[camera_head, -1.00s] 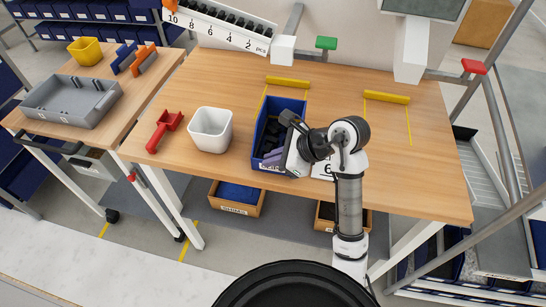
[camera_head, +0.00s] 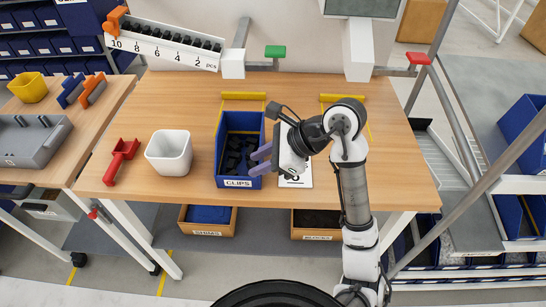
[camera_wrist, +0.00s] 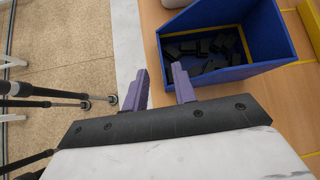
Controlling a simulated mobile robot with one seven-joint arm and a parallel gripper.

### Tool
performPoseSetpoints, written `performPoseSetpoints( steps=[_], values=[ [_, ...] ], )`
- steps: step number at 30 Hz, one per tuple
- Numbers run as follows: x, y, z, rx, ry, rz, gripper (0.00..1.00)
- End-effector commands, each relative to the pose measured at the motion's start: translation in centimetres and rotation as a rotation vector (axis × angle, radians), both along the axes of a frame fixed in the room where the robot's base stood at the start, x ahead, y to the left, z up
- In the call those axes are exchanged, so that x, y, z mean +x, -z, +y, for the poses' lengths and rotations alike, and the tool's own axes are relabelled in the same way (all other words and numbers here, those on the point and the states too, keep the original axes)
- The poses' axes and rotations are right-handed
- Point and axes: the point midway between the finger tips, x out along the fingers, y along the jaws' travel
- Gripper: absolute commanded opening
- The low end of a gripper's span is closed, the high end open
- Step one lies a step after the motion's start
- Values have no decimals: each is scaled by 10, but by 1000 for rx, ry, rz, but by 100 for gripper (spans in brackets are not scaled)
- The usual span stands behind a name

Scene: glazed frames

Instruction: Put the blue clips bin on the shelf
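The blue clips bin (camera_head: 239,150) stands on the wooden table, its front label reading CLIPS, with several black clips inside. My gripper (camera_head: 262,161) is at the bin's front right corner, its two purple fingers pointing left across that corner. In the wrist view, my gripper (camera_wrist: 160,85) has its fingers spread apart with nothing visible between them. The bin (camera_wrist: 262,62) lies ahead and to the right of the fingers there. I cannot tell whether the right finger touches the bin. It is unclear which shelf is meant; blue bins sit on a rack (camera_head: 50,45) at the back left.
Yellow strips (camera_head: 243,96) mark the table's back.

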Motion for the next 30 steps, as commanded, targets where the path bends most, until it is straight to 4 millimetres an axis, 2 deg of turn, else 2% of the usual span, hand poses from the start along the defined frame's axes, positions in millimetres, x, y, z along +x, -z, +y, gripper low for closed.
performPoseSetpoints(
  steps=[3,9,17,20,23,26,27,29,30],
  values=[
    [-1,-12,-15,-3,1,-4,27],
    [-3,-26,-28,0,-1,0,27],
    [-4,-30,-31,1,-1,1,27],
    [-5,-32,-23,19,-16,-1,27],
    [-13,-46,11,108,-86,-2,27],
    [-37,-77,71,287,-221,25,27],
    [-53,-94,97,377,-287,53,27],
    [-82,-122,130,515,-390,119,27],
    [-103,-142,148,606,-458,177,27]
  ],
)
